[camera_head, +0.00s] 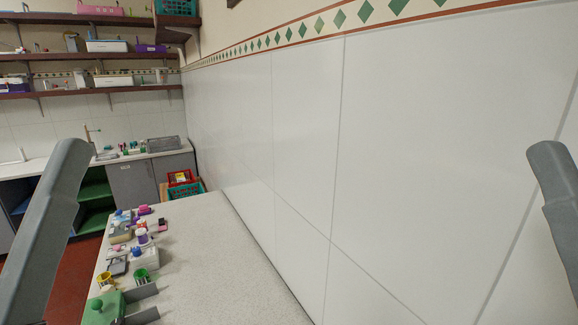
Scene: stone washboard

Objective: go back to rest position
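A grey link of my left arm shows along the left edge, and a grey link of my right arm shows at the right edge.
A speckled stone worktop (215,262) runs along the white tiled wall (400,170).

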